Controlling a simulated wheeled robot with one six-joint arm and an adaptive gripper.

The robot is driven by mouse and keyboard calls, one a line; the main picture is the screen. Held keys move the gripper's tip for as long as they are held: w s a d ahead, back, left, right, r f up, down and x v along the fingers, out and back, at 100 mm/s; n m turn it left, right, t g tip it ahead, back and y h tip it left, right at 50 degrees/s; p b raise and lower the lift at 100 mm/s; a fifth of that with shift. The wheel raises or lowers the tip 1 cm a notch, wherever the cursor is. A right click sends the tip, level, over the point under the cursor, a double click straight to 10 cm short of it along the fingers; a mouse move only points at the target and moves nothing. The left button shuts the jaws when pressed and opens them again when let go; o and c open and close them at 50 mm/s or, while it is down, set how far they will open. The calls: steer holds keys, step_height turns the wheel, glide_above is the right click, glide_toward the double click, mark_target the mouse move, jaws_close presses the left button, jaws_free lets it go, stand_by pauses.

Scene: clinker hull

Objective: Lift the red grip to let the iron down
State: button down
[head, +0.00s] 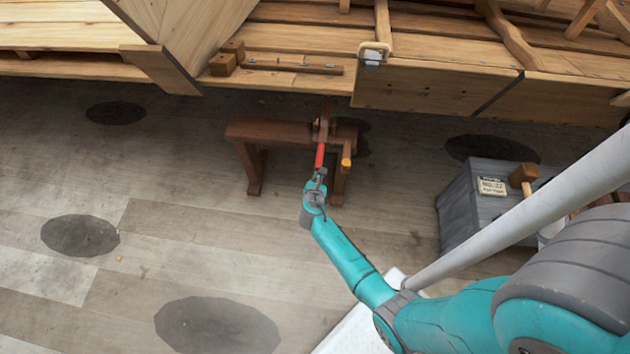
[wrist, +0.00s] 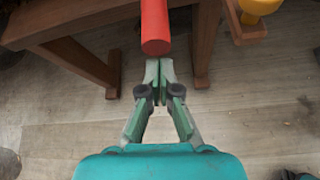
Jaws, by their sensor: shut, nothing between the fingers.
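The red grip (head: 320,155) is a bar that sticks out from the reddish-brown wooden bench (head: 262,131) towards my arm. In the wrist view the red grip (wrist: 155,28) shows its round end at the top middle. My gripper (head: 321,174) is at the near end of the grip. In the wrist view my gripper (wrist: 159,68) is shut and empty, its tips just below the grip's end in the picture. I cannot tell whether they touch it. I cannot make out the iron.
A yellow-orange knob (head: 346,162) is on the bench's right side. The planked wooden hull (head: 440,88) lies behind the bench. A grey chest (head: 460,207) with a wooden mallet (head: 523,176) on it stands to the right. The floor left of my arm is clear.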

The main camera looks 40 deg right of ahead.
steer(key=shift+r, duration=0.15)
steer(key=r, duration=0.7)
steer(key=shift+w+d, duration=0.2)
steer(key=shift+d, duration=0.1)
steer(key=shift+w+d+r, duration=0.1)
steer(key=shift+w+r, duration=0.2)
steer(key=shift+r, duration=0.3)
step_height(320, 180, down, 5)
steer(key=s+a, duration=0.2)
steer(key=s+a+r, duration=0.4)
steer(key=a+r, duration=0.1)
steer(key=r, duration=0.2)
steer(key=shift+s+a, duration=0.15)
steer(key=shift+s, duration=0.1)
